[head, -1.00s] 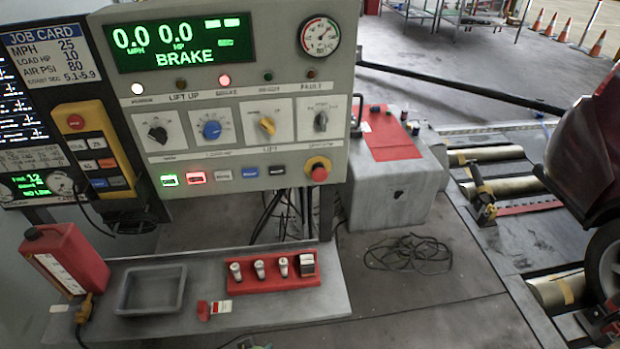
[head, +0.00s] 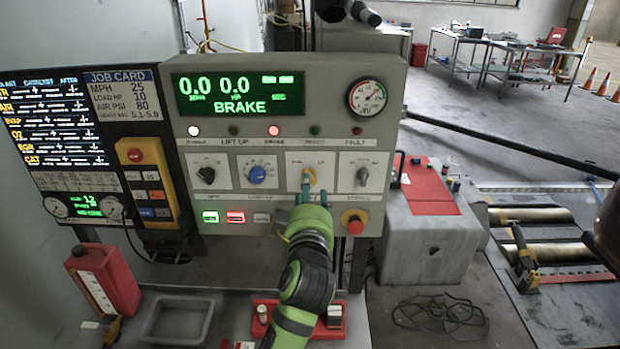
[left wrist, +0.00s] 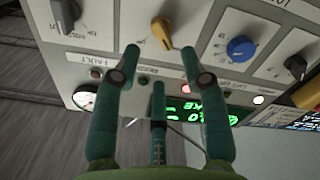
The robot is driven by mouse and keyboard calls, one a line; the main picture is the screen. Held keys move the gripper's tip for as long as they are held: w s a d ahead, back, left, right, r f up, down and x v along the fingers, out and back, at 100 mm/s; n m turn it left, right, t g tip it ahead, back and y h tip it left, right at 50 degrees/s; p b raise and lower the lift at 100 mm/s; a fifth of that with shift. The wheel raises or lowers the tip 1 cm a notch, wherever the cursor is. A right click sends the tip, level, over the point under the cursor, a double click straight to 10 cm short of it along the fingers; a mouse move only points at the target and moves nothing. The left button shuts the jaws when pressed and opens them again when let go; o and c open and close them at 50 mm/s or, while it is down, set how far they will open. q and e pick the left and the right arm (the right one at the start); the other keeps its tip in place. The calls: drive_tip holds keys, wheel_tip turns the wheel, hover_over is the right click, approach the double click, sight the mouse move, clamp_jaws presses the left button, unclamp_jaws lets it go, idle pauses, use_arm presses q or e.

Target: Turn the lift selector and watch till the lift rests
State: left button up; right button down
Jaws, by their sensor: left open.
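The yellow selector knob (head: 309,176), which I take as the lift selector, is third of the row on the grey console (head: 397,110). My left gripper (head: 312,196) is in front of it, open and empty. In the left wrist view the yellow knob (left wrist: 163,33) lies just beyond and between the spread fingertips of my left gripper (left wrist: 159,52); I see no clear contact. The green display (head: 239,95) reads 0.0 MPH, 0.0 HP and BRAKE. The white lamp and the red brake lamp are lit; the lift-up lamp looks dim.
A blue knob (head: 257,174) and a dark grey knob (head: 362,177) flank the yellow one. A red stop button (head: 355,222) sits below right. A shelf with a grey tray (head: 177,320) and red bottle (head: 104,280) is below. Rollers (head: 545,216) lie at the right.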

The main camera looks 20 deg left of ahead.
sight(311, 171)
use_arm(q)
drive_tip(key=p+x, duration=0.2)
drive_tip(key=x, duration=0.3)
drive_tip(key=shift+w+a+f, duration=0.1)
drive_tip(key=shift+w+a, duration=0.1)
drive_tip(key=shift+w, duration=0.45)
clamp_jaws()
use_arm(e)
drive_tip(key=r, duration=0.1)
drive_tip(key=a+r, duration=0.1)
drive_tip(key=shift+s+r, duration=0.15)
drive_tip(key=shift+r, duration=0.25)
